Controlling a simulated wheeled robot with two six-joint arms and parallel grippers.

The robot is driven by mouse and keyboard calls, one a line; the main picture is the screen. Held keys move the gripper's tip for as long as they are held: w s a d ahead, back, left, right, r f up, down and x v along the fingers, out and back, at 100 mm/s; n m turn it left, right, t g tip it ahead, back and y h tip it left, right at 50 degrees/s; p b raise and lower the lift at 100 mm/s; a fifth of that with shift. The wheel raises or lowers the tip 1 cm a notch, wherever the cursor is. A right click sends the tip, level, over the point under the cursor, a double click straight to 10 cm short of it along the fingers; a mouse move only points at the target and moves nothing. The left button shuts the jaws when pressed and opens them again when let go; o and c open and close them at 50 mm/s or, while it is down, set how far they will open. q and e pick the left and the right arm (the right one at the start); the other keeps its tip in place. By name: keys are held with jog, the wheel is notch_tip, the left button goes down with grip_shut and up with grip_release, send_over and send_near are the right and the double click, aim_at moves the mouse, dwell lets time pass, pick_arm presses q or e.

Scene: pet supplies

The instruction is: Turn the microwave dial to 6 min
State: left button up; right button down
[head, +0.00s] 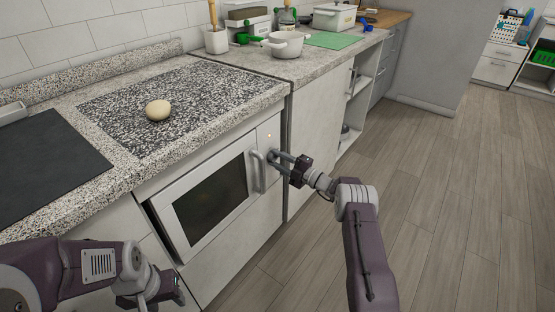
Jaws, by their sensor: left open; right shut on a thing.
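The microwave (206,198) is built in below the counter, with a dark window, a pale frame and a silver upright handle (258,172). Its door looks closed. My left gripper (160,296) is open and empty at the lower left, below the microwave's left side.
A round beige ball (158,110) lies on the speckled counter panel (120,125). A dark cooktop (45,165) is at left. A white pot (286,45) and green mat (332,40) are further back. The floor (450,180) at right is clear.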

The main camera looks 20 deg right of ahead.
jog(key=m+p, duration=0.1)
jog(key=m, duration=0.4)
jog(key=shift+m+h, duration=0.3)
jog(key=shift+m, duration=0.1)
dwell(0.4)
jog(key=c, duration=1)
grip_release()
jog(key=shift+o, duration=0.2)
jog(key=p+v, duration=0.3)
jog(key=v, duration=0.6)
jog(key=shift+f, duration=0.2)
